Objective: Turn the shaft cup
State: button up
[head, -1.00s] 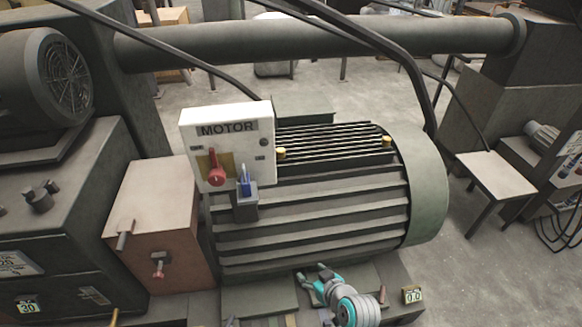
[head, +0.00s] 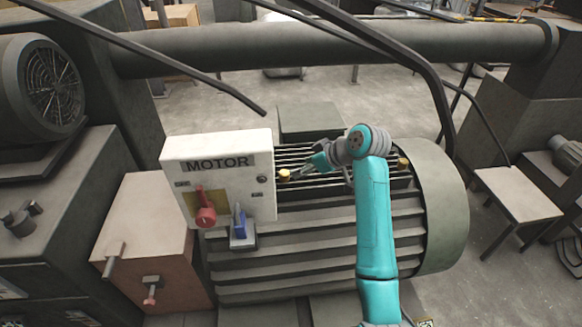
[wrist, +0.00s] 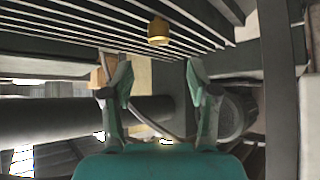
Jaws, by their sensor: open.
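Two small brass cups sit on top of the finned motor (head: 300,245). I cannot tell which is the shaft cup. My gripper (head: 312,166) is over the top fins, its fingers pointing left toward the left cup. In the wrist view one brass cup (wrist: 159,30) shows ahead of my open, empty fingers (wrist: 158,82), roughly centred between them and apart from both.
The white MOTOR box (head: 220,180), with a red knob (head: 205,215) and a blue switch (head: 239,222), stands close left of the left cup. A black cable (head: 435,85) arches behind my gripper. A thick pipe (head: 300,45) runs across the back.

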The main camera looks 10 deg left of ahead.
aim_at(285, 173)
jog(key=x, duration=1)
jog(key=shift+w+a, duration=0.2)
jog(key=shift+a, duration=0.1)
grip_shut()
